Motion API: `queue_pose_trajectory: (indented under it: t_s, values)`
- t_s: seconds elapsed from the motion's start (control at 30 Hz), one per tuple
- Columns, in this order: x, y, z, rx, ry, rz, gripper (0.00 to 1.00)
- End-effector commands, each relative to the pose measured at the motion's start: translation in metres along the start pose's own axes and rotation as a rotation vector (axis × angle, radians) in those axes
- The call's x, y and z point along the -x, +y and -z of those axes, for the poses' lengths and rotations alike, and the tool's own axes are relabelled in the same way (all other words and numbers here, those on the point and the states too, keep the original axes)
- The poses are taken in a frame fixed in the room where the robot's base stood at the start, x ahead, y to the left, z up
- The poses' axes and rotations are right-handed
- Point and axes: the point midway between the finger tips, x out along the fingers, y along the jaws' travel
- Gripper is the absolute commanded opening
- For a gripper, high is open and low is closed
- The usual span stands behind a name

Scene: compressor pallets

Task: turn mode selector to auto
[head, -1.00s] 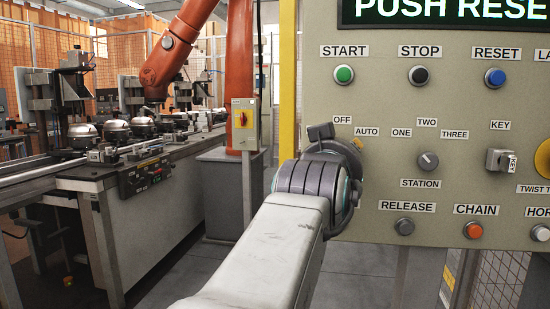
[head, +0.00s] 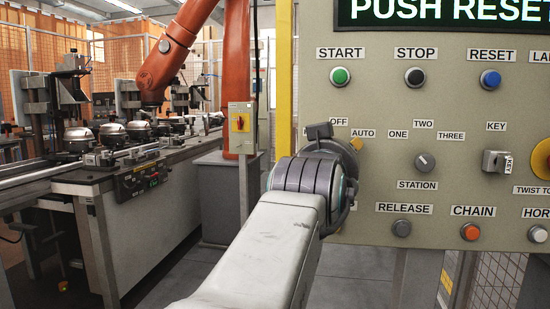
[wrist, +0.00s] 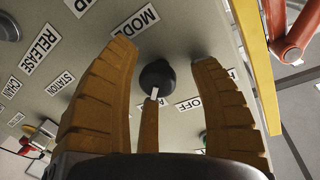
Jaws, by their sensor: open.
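The mode selector (wrist: 157,76) is a black round knob with a white mark in the wrist view. The mark points toward the bottom of that picture, left of the OFF label (wrist: 188,103). My gripper (wrist: 163,56) is open, with one tan ribbed finger on each side of the knob. A narrow tan piece shows below the knob; I cannot tell whether it touches. In the head view my wrist hides the selector, and only a tan fingertip (head: 356,144) shows. The AUTO label (head: 363,133) is beside it. The MODE label (wrist: 137,20) is above the knob in the wrist view.
The grey panel (head: 450,200) also carries the station selector (head: 425,162), a key switch (head: 496,162) and several push buttons, including green START (head: 340,76). A yellow post (head: 285,75) runs along its left edge.

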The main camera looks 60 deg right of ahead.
Motion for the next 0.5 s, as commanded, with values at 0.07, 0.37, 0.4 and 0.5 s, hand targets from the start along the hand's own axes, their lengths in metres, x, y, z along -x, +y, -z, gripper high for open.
queue_pose_trajectory:
  t_s: [0.07,0.37,0.4,0.5]
  values:
    - [0.002,0.0,0.0,0.0,0.0,0.0,0.56]
    - [0.04,0.0,0.001,0.0,0.003,0.001,0.56]
    - [0.047,0.0,0.001,0.0,0.004,0.001,0.56]
    - [0.065,0.0,0.001,0.0,0.004,0.001,0.56]
